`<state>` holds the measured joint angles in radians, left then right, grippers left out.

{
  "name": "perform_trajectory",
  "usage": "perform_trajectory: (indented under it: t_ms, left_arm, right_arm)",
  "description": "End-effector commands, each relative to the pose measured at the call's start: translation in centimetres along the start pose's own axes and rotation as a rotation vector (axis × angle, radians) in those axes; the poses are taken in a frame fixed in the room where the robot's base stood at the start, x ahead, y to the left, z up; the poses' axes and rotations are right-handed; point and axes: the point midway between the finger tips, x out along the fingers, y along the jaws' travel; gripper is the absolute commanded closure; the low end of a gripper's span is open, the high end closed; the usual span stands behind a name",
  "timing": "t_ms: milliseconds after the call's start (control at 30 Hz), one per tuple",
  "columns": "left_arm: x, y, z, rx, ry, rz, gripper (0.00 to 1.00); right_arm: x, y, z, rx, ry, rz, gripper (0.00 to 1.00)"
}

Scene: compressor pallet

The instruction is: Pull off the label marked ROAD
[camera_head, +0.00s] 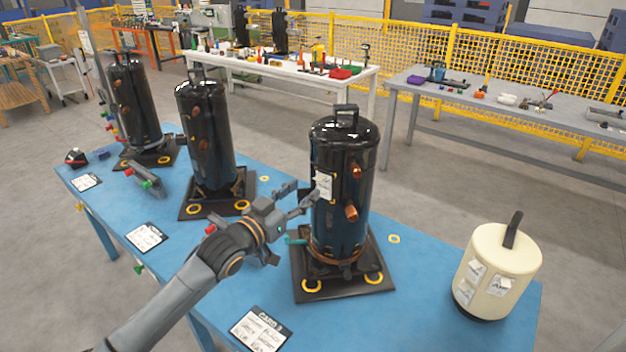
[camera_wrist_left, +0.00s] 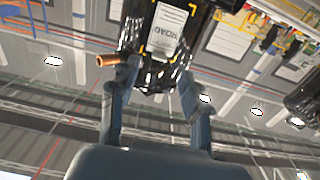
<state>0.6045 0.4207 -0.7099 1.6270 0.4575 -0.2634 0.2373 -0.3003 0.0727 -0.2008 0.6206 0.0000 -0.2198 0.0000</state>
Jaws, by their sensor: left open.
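A white label (camera_head: 324,186) is stuck on the side of the nearest black compressor (camera_head: 342,150). In the left wrist view the label (camera_wrist_left: 169,31) shows the word ROAD, turned in the picture, on the dark compressor body. My left gripper (camera_head: 299,194) is open and empty, with its fingertips just left of the label in the head view. In the left wrist view its two fingers (camera_wrist_left: 150,84) stand wide apart with the label's lower end beyond and between them. I cannot tell whether a fingertip touches the compressor. My right gripper is not in view.
The compressor stands on a black base plate (camera_head: 311,289) on the blue table (camera_head: 215,290). Copper stubs (camera_head: 351,212) stick out beside the label. Two more black compressors (camera_head: 205,135) stand to the left. A cream tank (camera_head: 498,270) with papers stands at right.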

Motion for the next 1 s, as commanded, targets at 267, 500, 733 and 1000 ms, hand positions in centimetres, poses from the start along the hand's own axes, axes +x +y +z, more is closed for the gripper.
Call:
perform_trajectory:
  t_ms: [267, 500, 733, 1000]
  left_arm:
    - [4.5, 0.0, -0.1, 0.001, 0.0, 0.0, 0.53]
    - [5.8, 0.1, 0.0, 0.001, 0.0, 0.001, 0.53]
    - [5.8, 0.1, 0.0, 0.0, 0.0, 0.001, 0.53]
    - [5.8, 0.0, 0.0, 0.0, -0.001, 0.0, 1.0]
  right_arm:
    - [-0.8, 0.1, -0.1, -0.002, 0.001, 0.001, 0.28]
    - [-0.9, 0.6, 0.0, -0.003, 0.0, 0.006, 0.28]
    - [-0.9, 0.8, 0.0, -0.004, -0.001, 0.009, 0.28]
    - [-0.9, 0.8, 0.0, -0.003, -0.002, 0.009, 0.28]
